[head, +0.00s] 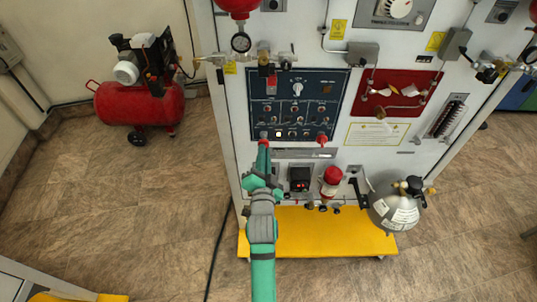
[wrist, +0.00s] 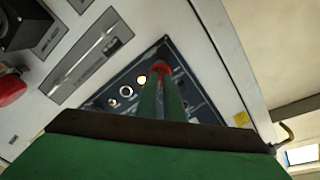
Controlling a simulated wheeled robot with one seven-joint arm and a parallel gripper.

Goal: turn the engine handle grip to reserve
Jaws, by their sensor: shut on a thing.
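The trainer's dark blue control panel (head: 312,92) is on the white cabinet front, with knobs, small round fittings and a lit yellow lamp (head: 278,134). My gripper (head: 264,142) reaches up to the panel's lower left corner. In the wrist view its two green fingers (wrist: 161,80) are close together at a red grip (wrist: 162,67), of which only a little shows past the fingertips. The fingers are shut on this red grip. Its labels and exact setting are hidden. A second red grip (head: 322,140) is at the panel's lower right, clear of my gripper.
A red panel (head: 395,92) is right of the blue one. Below stand a black instrument (head: 299,178), a red-capped fitting (head: 332,178) and a silver cylinder (head: 396,208). A yellow base (head: 330,235) juts out at the floor. A red compressor (head: 138,102) stands left; the floor between is free.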

